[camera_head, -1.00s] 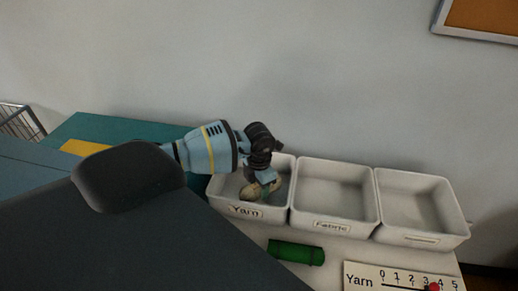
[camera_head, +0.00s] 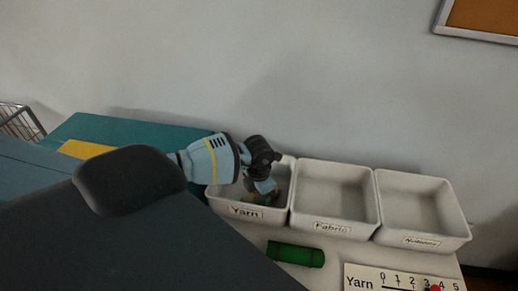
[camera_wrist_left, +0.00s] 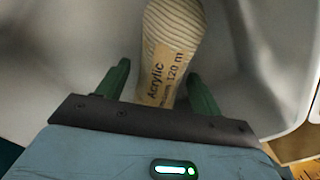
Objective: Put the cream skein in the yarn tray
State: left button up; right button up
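The cream skein (camera_wrist_left: 172,40) shows in the left wrist view, with a tan label reading "Acrylic" and "120 m". It lies in the white yarn tray (camera_head: 246,212), the left one of three trays. My left gripper (camera_wrist_left: 160,85) has its green fingers apart on either side of the skein's near end, with gaps showing between them and it. In the head view the left gripper (camera_head: 265,194) reaches down inside the yarn tray and mostly hides the skein. My right gripper is not in view.
The fabric tray (camera_head: 333,229) and the notions tray (camera_head: 422,241) stand to the right, both empty. A green roll (camera_head: 296,253) lies in front of the trays. A yarn scale board (camera_head: 400,280) with a red marker is at the front right. The wall is close behind.

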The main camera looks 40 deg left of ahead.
pick_arm(q)
jog(key=shift+r, duration=0.15)
notch_tip(320, 180, up, 12)
jog(key=shift+r, duration=0.1)
dwell(0.6)
